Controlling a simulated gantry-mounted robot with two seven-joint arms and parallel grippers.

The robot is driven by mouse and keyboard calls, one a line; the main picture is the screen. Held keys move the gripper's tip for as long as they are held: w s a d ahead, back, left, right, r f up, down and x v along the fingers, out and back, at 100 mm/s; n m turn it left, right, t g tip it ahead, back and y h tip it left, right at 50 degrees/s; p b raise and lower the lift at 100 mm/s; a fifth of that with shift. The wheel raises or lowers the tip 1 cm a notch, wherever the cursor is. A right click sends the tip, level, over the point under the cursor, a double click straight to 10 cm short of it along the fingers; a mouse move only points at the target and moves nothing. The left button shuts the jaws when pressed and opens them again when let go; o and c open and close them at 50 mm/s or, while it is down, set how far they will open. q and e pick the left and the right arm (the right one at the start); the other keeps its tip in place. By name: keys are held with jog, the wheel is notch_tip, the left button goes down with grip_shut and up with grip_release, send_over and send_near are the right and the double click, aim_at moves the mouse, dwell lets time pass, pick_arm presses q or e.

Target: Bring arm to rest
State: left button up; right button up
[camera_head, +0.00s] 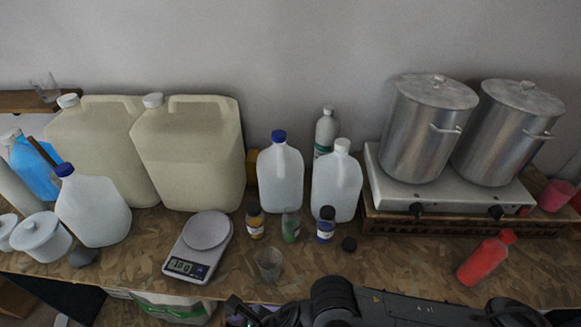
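My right arm, black, lies across the bottom edge of the head view, coming in from the right. Its gripper (247,311) is at the arm's left end, near the table's front edge and below the small clear glass (269,264). The gripper is partly cut off by the frame, and I cannot tell whether its fingers are open or shut. I see nothing clearly held in it. My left gripper is not in view.
Two large beige drums (190,150), white jugs (280,175) and small bottles stand on the wooden table. A scale (200,245) is front left of centre. Two steel pots (428,130) stand on a burner (455,200). A red bottle (486,258) is at the right.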

jog(key=a+r+m+t+y, duration=0.4)
jog(key=r+m, duration=0.4)
jog(key=m, duration=0.6)
jog(key=w+d+m+t+h, duration=0.4)
jog(key=d+m, duration=0.5)
jog(key=m, duration=0.4)
jog(key=s+d+f+m+h, duration=0.2)
jog(key=d+f+m+h, duration=0.45)
jog(key=d+m, duration=0.65)
jog(key=s+d+f+m+g+h, duration=0.1)
jog(key=s+d+f+m+g, duration=0.2)
jog(key=s+d+f+m, duration=0.4)
jog(key=s+d+f+m+g+h, duration=0.1)
jog(key=s+d+f+m+g, duration=0.15)
jog(key=s+d, duration=0.45)
notch_tip(320, 180, up, 22)
jog(key=w+d+p, duration=0.2)
jog(key=p, duration=2)
jog(key=shift+w+f, duration=0.2)
jog(key=shift+w, duration=0.05)
